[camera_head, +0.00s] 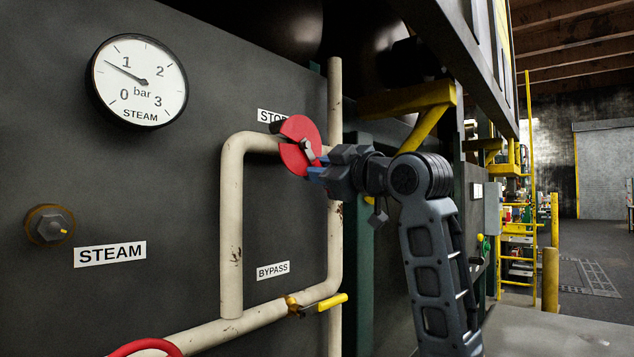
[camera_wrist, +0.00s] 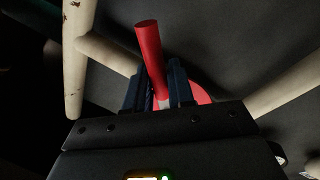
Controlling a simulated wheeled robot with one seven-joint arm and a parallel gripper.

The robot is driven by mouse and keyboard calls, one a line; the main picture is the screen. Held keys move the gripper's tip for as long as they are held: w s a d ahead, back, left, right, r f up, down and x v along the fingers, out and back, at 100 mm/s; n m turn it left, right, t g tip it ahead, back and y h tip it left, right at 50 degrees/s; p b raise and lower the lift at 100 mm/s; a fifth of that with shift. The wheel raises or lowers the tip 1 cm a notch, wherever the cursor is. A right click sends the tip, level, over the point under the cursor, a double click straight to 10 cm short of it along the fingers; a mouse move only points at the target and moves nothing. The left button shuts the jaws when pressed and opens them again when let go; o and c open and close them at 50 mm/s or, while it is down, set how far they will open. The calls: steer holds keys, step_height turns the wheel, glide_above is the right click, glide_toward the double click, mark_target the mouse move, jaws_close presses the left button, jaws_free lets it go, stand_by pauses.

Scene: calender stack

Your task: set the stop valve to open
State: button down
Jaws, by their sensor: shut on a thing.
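The stop valve's red disc (camera_head: 297,130) sits on the cream pipe beside the partly covered STOP label (camera_head: 268,115). A pale metal piece shows at the disc's middle. In the wrist view a red lever handle (camera_wrist: 149,50) sticks up from between my fingers, with part of the red disc (camera_wrist: 201,95) behind it. My gripper (camera_head: 318,168) is at the valve and shut on the red handle; it also shows in the wrist view (camera_wrist: 160,92). The gripper hides part of the valve, and I cannot tell the lever's exact angle from the pipe.
A bypass valve with a yellow handle (camera_head: 325,304) lies below, near the BYPASS label (camera_head: 273,270). A steam gauge (camera_head: 138,80) reads a little under 1 bar. A red handwheel (camera_head: 146,347) is at the lower left. A yellow bracket (camera_head: 410,101) is close above my arm.

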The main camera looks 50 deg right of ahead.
steer(key=n, duration=0.1)
steer(key=d+r+n+b, duration=0.1)
steer(key=n, duration=0.1)
steer(key=shift+d+t+y+b, duration=0.1)
steer(key=shift+t+y+b, duration=0.2)
steer(key=n, duration=0.1)
steer(key=n+b, duration=0.1)
steer(key=r+n, duration=0.1)
steer(key=shift+d+y+b, duration=0.3)
steer(key=shift+y, duration=0.1)
steer(key=n, duration=0.2)
steer(key=r+n+y+b, duration=0.1)
steer(key=n, duration=0.1)
steer(key=shift+d+r, duration=0.15)
steer(key=shift+r, duration=0.05)
steer(key=shift+r+n+t+y+b, duration=0.3)
steer(key=shift+r+n+y+b, duration=0.2)
steer(key=shift+n, duration=0.6)
steer(key=c, duration=1.1)
jaws_free()
steer(key=shift+c, duration=0.2)
steer(key=shift+o, duration=0.2)
